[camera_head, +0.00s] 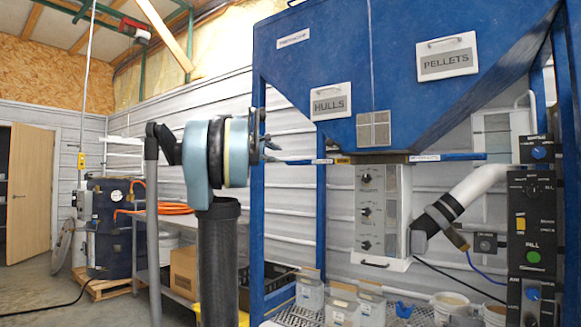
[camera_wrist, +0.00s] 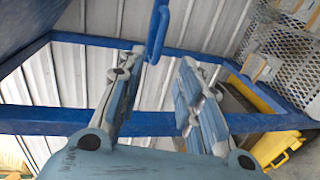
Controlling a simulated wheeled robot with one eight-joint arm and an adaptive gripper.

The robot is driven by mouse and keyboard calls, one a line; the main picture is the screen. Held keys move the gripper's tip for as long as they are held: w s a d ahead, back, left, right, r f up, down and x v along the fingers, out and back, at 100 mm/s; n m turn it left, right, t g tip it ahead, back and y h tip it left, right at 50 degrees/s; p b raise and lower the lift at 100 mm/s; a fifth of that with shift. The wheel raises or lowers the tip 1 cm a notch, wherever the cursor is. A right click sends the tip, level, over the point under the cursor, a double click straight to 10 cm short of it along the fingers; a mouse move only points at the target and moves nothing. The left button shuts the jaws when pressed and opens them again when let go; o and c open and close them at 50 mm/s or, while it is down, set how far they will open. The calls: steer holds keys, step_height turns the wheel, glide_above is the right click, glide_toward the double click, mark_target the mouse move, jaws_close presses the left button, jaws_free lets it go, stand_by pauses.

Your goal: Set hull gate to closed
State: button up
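The blue hopper (camera_head: 350,55) carries a HULLS sign (camera_head: 331,101) on its left and a PELLETS sign (camera_head: 446,57) on its right. Below the HULLS side, a thin blue gate handle (camera_head: 296,162) sticks out to the left, with small labels at its inner end. My gripper (camera_head: 270,150) is at the outer left end of this handle. In the wrist view my gripper (camera_wrist: 162,62) is open, its two fingers apart. A blue looped bar (camera_wrist: 158,32), apparently the handle's end, shows between and just beyond the fingertips. I cannot tell whether they touch.
A second blue handle (camera_head: 450,157) sticks out to the right below the hopper. A blue frame post (camera_head: 258,200) stands close beside my gripper. A grey control box (camera_head: 382,210) hangs under the hopper. Bins (camera_head: 342,306) stand on the mesh below. A yellow case (camera_wrist: 275,148) shows in the wrist view.

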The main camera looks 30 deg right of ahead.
mark_target(292, 162)
steer(key=x, duration=1.5)
jaws_close()
